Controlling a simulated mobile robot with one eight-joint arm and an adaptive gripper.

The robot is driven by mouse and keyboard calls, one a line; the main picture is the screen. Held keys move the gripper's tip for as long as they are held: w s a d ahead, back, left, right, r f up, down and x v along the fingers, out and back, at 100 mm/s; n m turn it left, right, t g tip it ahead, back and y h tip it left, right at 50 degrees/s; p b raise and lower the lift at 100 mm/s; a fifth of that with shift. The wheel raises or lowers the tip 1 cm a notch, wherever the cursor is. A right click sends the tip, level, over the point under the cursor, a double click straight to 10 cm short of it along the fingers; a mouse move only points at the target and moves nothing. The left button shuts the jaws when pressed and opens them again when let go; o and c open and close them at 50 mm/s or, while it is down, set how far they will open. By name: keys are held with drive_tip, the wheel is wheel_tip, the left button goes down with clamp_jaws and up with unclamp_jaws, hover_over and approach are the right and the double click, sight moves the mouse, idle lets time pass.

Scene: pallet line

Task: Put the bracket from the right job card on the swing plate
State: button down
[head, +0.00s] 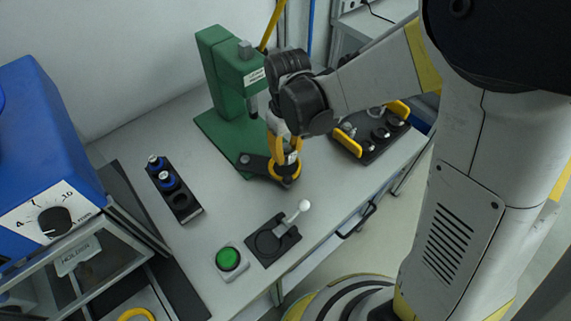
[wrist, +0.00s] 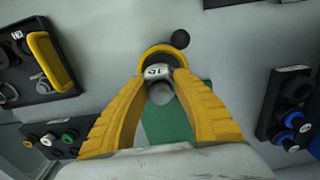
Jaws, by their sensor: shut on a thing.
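My gripper (head: 283,158) has its yellow fingers shut on a small grey metal piece, which I take to be the bracket (wrist: 160,88). A white tag with dark lettering shows on it between the fingertips in the wrist view. The piece is over the orange-ringed end of the dark swing plate (head: 257,163), in front of the green press. I cannot tell whether it touches the plate. The fingers hide much of both. The ring also shows just beyond the fingertips in the wrist view. I cannot make out a job card.
The green press (head: 221,85) stands behind my gripper. A black tray with yellow handles (head: 347,141) is to the right. A black rack with blue-ringed parts (head: 184,202) is to the left. A green button (head: 228,259) and a white-knobbed lever (head: 304,206) are in front.

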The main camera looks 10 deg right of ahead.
sight(286, 168)
drive_tip(key=shift+s+a+f, duration=0.15)
drive_tip(key=shift+a+f, duration=0.05)
drive_tip(key=shift+f+b, duration=0.9)
drive_tip(key=shift+f, duration=1)
drive_tip(key=shift+f, duration=0.25)
drive_tip(key=c, duration=1.1)
unclamp_jaws()
drive_tip(key=shift+r, duration=0.1)
